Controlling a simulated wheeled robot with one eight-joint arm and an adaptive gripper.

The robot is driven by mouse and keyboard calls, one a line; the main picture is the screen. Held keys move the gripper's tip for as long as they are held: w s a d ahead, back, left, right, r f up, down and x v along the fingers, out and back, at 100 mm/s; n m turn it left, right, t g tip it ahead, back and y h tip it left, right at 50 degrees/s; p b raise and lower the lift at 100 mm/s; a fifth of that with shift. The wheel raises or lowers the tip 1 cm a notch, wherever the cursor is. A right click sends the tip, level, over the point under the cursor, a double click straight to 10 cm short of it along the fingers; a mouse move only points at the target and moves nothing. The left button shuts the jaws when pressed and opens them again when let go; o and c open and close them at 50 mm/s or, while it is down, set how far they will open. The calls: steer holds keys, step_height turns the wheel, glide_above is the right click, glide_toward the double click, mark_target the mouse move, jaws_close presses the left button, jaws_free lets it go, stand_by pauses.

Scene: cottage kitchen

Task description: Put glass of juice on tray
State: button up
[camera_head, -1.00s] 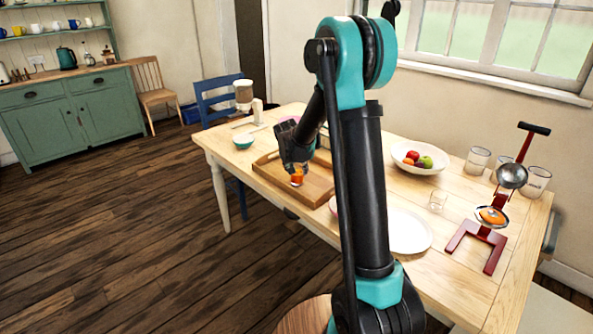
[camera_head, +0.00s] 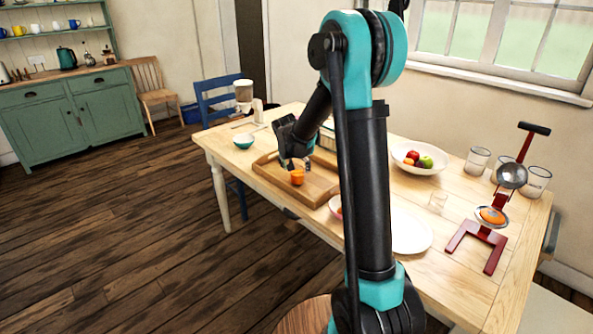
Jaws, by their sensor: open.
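The glass of juice (camera_head: 297,178), small and orange, stands on the wooden tray (camera_head: 268,177) on the table. My gripper (camera_head: 294,165) is open just above and behind the glass, and looks clear of it. Part of the tray's right side is hidden behind my arm.
A white plate (camera_head: 412,232) lies right of my arm.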

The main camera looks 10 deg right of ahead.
steer(key=v, duration=0.9)
steer(key=s+d+f+n, duration=0.1)
steer(key=s+d+f, duration=0.1)
steer(key=s, duration=0.9)
steer(key=s+d+f+n+g+y, duration=0.1)
steer(key=s+f, duration=0.4)
steer(key=s, duration=0.5)
steer(key=s+d+f+n+y, duration=0.1)
steer(key=s+d+f, duration=0.3)
steer(key=s, duration=0.7)
steer(key=shift+s+d+n, duration=0.3)
steer(key=shift+n, duration=0.4)
steer(key=shift+f, duration=0.1)
